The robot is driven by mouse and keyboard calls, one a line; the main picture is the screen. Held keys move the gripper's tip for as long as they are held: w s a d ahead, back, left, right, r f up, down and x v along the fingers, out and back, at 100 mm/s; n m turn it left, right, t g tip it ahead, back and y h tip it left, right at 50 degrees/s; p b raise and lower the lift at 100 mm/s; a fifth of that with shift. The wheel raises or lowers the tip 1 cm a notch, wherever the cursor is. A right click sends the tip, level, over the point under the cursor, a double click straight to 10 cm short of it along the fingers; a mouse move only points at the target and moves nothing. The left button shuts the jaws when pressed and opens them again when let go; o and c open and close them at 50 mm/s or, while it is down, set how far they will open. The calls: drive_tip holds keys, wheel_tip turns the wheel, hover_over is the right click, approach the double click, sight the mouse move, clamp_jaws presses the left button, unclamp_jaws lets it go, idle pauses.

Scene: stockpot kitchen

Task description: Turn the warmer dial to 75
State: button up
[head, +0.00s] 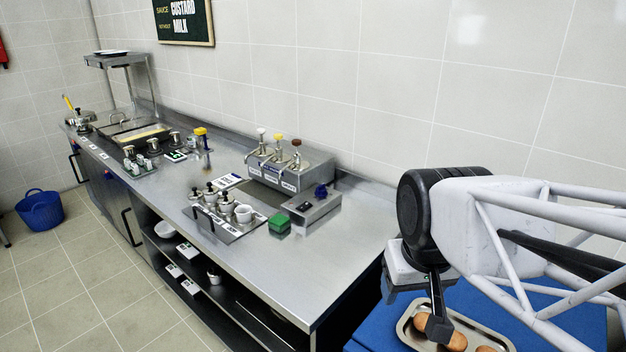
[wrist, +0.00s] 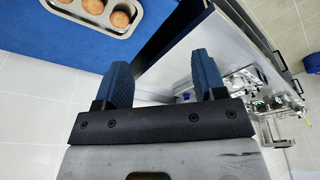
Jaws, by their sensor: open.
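A dark blue knob (head: 321,191) sits on a small steel box (head: 312,208) near the right part of the counter. It may be the warmer dial, but its markings are too small to read. My gripper (head: 438,328) is off the counter's right end, low over a tray, well apart from the knob. In the wrist view my gripper (wrist: 163,70) shows its two blue fingers spread wide with nothing between them. I cannot clearly make out the dial in the wrist view.
The steel counter (head: 350,235) is bare right of the box. A green block (head: 279,224), a pump dispenser (head: 289,172) and small pots (head: 243,213) stand around the box.

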drive_tip(key=w+r+n, duration=0.1)
drive_tip(key=w+r, duration=0.2)
drive_tip(key=w, duration=0.6)
drive_tip(key=w+r+n, duration=0.1)
drive_tip(key=w+r, duration=0.1)
drive_tip(key=w, duration=0.7)
drive_tip(key=n+g, duration=0.3)
drive_tip(key=n, duration=0.4)
hover_over(321, 185)
wheel_tip(321, 185, down, 17)
drive_tip(key=shift+w+f, duration=0.1)
drive_tip(key=shift+f, duration=0.15)
drive_tip(key=shift+f, duration=3.75)
drive_tip(key=shift+c, duration=0.3)
